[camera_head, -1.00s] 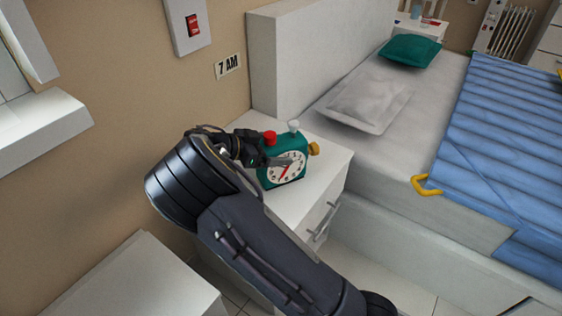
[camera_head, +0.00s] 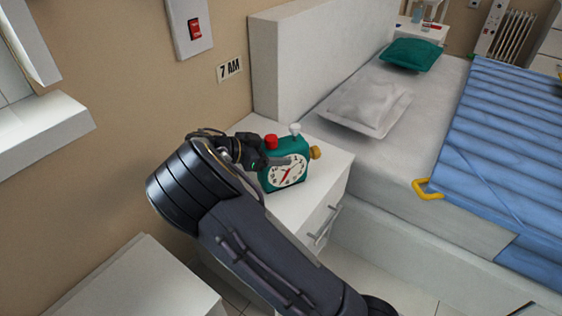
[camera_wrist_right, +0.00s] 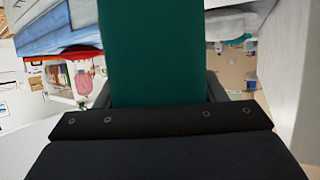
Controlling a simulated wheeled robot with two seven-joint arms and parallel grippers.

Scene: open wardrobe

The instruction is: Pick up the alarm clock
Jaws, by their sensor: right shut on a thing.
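The alarm clock (camera_head: 287,174) is teal with a white dial, red hands, and red, white and yellow knobs. It is upright at the white nightstand (camera_head: 325,200) beside the bed; I cannot tell whether its base touches the top. In the right wrist view the clock's teal side (camera_wrist_right: 155,50) fills the middle between the fingers. My left gripper is not in view.
The bed (camera_head: 450,150) with a blue cover and pillows stands to the right. A white surface (camera_head: 140,285) is at the lower left.

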